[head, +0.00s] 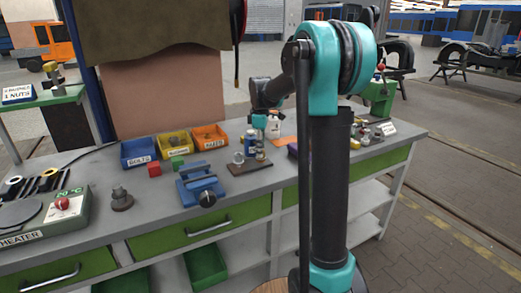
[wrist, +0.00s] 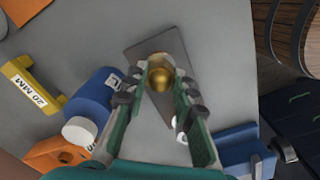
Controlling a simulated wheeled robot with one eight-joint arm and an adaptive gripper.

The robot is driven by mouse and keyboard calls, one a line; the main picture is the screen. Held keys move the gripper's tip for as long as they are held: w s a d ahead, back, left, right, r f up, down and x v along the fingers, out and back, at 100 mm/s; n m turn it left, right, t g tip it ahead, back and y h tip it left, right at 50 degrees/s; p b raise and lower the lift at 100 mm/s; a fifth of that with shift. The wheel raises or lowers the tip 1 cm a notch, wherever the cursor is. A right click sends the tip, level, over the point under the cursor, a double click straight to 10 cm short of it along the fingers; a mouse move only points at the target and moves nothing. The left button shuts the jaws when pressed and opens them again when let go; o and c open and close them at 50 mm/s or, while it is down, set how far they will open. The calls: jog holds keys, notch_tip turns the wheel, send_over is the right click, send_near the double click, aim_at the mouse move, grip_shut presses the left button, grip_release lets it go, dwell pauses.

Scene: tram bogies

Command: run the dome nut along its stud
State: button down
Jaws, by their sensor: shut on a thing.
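The brass dome nut (wrist: 160,77) sits between my fingertips in the wrist view, over a dark grey plate (wrist: 148,50). My gripper (wrist: 159,78) is shut on the nut, a green-padded finger on each side. The stud is hidden beneath the nut, so I cannot tell how far the nut is along it. In the head view, my arm reaches over the bench and the nut is too small or hidden to make out.
A yellow block marked 20 MM (wrist: 24,86) is further left. A blue vise (head: 200,187) and labelled bins (head: 173,144) stand on the bench (head: 150,225). Bare bench top shows around the plate.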

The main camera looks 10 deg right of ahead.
jog(key=m, duration=0.6)
jog(key=shift+w+r, duration=0.1)
jog(key=m, duration=0.5)
jog(key=shift+m, duration=0.4)
jog(key=m, duration=0.5)
jog(key=shift+m, duration=0.3)
jog(key=m, duration=1.1)
jog(key=shift+m, duration=0.3)
jog(key=m, duration=1.2)
jog(key=shift+m, duration=0.4)
jog(key=m, duration=0.6)
